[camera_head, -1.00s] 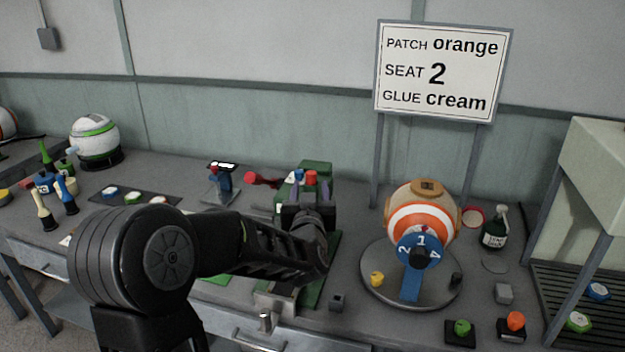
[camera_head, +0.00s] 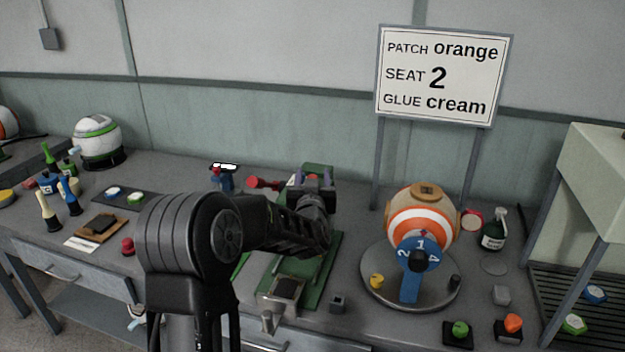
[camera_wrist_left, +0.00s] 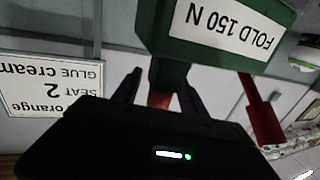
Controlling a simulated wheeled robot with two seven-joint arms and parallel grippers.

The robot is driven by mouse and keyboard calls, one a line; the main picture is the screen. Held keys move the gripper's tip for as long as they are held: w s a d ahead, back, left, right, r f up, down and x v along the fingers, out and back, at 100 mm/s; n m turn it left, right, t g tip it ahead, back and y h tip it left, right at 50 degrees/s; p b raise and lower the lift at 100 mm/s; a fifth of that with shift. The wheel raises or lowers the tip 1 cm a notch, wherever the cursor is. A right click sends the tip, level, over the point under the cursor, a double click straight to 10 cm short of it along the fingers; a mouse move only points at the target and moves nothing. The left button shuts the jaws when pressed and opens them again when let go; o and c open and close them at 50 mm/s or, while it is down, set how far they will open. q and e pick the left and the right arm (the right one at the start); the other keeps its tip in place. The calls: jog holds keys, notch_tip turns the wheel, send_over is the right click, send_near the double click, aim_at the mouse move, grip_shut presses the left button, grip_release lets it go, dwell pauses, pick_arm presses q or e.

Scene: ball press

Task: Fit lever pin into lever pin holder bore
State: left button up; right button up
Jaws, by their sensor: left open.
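My left gripper (camera_head: 316,178) is open at the top of the green press (camera_head: 325,240). In the left wrist view its dark fingers (camera_wrist_left: 157,90) stand apart below a green block (camera_wrist_left: 215,30) labelled "FOLD 150 N". A small red part (camera_wrist_left: 160,99) shows between the fingers, with no visible grip on it. A red lever handle (camera_head: 264,183) sticks out left of the press; a red bar (camera_wrist_left: 262,115) also shows in the wrist view. A small grey block with a dark top (camera_head: 338,303) stands right of the press. I cannot pick out the lever pin or its bore for certain.
A striped ball (camera_head: 405,215) sits on a round turntable (camera_head: 375,293) with a blue numbered dial (camera_head: 418,252). A sign (camera_head: 440,75) stands behind. Green and orange pieces sit at the front right. Tools and a dark strip (camera_head: 160,202) lie at left.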

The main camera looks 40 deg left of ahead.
pick_arm(q)
jog(key=shift+w+a, duration=0.1)
jog(key=shift+w, duration=0.1)
jog(key=shift+c, duration=0.2)
grip_shut()
dwell(0.6)
